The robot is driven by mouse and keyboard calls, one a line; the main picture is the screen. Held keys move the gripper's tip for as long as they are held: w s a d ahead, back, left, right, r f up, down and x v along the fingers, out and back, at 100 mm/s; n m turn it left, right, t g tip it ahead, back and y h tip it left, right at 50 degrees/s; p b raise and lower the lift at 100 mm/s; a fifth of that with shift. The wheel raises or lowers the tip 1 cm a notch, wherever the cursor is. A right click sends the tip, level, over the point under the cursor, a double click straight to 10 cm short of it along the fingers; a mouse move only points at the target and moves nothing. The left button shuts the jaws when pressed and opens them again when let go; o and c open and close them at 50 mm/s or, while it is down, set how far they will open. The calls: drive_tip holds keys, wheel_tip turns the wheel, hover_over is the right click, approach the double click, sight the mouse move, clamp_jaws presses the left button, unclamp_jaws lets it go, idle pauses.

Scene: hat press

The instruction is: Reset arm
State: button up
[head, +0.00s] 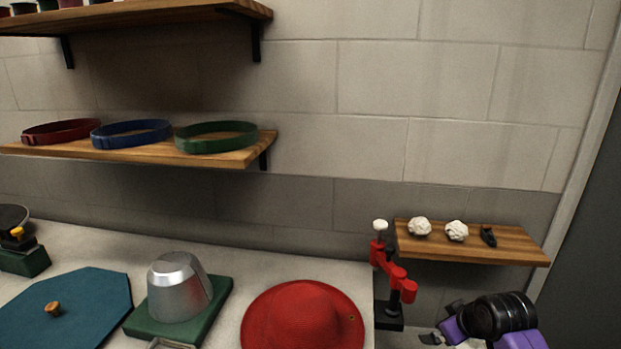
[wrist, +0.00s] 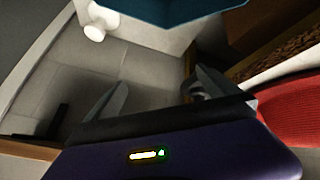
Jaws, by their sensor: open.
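My gripper shows in the wrist view (wrist: 155,95) with its two grey fingers spread apart and nothing between them. In the head view, part of my purple and black arm shows at the lower right, beside the table's right end and below the small wooden shelf. The fingertips are hard to make out there. A red hat (head: 303,318) lies on the table to the left of my arm, apart from it. A red surface at the right edge of the wrist view (wrist: 290,110) looks like this hat.
A red clamp-like stand (head: 392,275) is between the hat and my arm. A wooden shelf (head: 525,250) holds two white balls and a small black item. A silver hat form (head: 178,288) stands on a green base. A teal board (head: 95,310) is farther left. Bands lie on the left shelf.

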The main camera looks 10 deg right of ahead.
drive_tip(key=a+r+m+t, duration=0.25)
drive_tip(key=a+t, duration=0.25)
drive_tip(key=a, duration=0.4)
drive_tip(key=s+a+r+m+t, duration=0.35)
drive_tip(key=s+a, duration=0.25)
drive_tip(key=s, duration=0.3)
drive_tip(key=s+a+r+n, duration=0.1)
drive_tip(key=s, duration=1.8)
drive_tip(key=s+a+r+n, duration=0.1)
drive_tip(key=s+a, duration=0.1)
drive_tip(key=s, duration=1.6)
drive_tip(key=shift+s+a+r+g+y, duration=0.25)
drive_tip(key=shift+s+r+g+y, duration=0.1)
drive_tip(key=shift+g+y, duration=0.1)
